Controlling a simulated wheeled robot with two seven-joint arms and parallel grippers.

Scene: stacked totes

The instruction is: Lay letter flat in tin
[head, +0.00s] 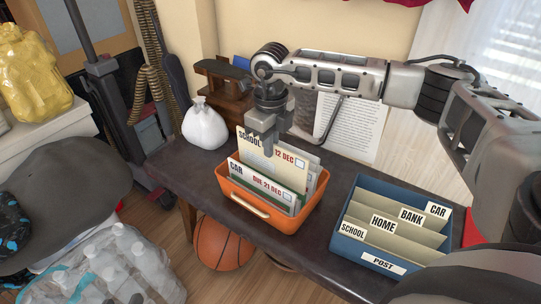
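My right gripper (262,143) points down at the top edge of a cream letter (283,171) marked SCHOOL and 12 DEC. A finger covers part of its print; whether the fingers are closed on it is unclear. This letter stands upright in an orange bin (256,215), its lower part hidden behind a letter (262,186) marked CAR and DUE 21 DEC. More paper edges show behind and in front. A blue sorter (383,266) labelled POST stands to the right, with dividers marked SCHOOL, HOME, BANK and CAR. My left gripper is out of view. No container is clearly a tin.
The dark table (315,250) has a bare strip between bin and sorter. A white tied bag (205,126) stands at its left, with a brown wooden rack (226,92) behind. A printed sheet (357,128) stands at the back. A basketball (222,243) is below the table.

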